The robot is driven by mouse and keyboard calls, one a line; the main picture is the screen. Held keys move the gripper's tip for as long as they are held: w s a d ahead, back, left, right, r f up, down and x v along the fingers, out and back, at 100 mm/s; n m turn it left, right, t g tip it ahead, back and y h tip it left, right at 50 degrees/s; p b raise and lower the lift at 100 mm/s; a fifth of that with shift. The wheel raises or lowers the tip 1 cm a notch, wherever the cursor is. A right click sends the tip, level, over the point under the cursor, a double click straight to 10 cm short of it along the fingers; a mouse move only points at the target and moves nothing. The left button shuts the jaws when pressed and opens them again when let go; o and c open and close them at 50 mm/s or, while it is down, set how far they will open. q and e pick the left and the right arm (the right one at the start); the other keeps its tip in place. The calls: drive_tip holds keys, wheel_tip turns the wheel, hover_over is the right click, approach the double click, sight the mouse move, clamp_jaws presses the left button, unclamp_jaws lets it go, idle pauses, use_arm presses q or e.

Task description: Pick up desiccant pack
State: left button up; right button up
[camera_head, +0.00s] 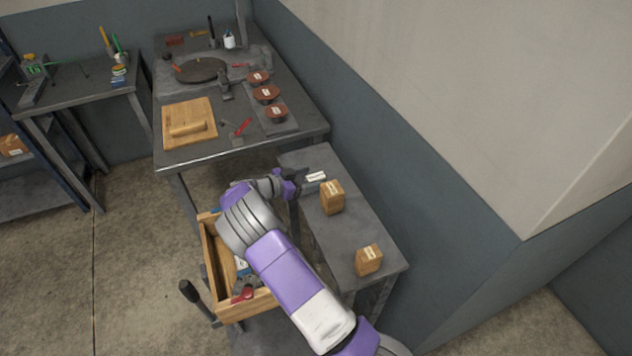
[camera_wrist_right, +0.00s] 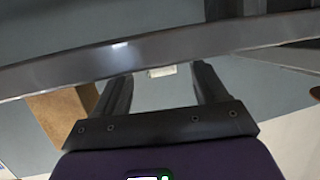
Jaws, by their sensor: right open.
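A small grey item with a white label (camera_head: 315,177), which seems to be the desiccant pack, lies at the far end of the low grey side table, just beyond my right gripper (camera_head: 300,180). Its pale label (camera_wrist_right: 161,71) shows between the finger ends in the right wrist view; the rest of it is hard to make out there. My right gripper, also in the right wrist view (camera_wrist_right: 163,78), is open, and nothing is visibly clamped in it. I cannot tell whether the fingers touch the item. My left gripper is not in view.
Two labelled brown boxes stand on the side table (camera_head: 345,235), one (camera_head: 332,198) near my gripper and one (camera_head: 369,260) at its near end. A wooden crate (camera_head: 208,250) with tools lies below my arm. A cluttered workbench (camera_head: 210,151) stands behind; a wall is at right.

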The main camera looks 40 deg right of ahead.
drive_tip(key=shift+d+f, duration=0.1)
drive_tip(key=shift+d, duration=0.25)
drive_tip(key=shift+c, duration=0.5)
drive_tip(key=c, duration=1.1)
